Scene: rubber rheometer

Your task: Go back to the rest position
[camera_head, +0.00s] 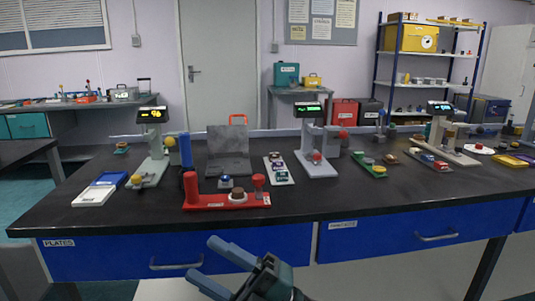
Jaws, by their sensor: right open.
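My right gripper (222,268) shows at the bottom middle, in front of the bench's blue drawers. Its two grey-blue fingers are spread apart with nothing between them. It is below the bench top and apart from it. My left gripper is not in the view.
A red tray (215,203) with upright red posts stands near the bench's front edge. Blue drawers (415,240) front the bench. A shelf rack (425,82) stands behind. The bench's front right top is clear.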

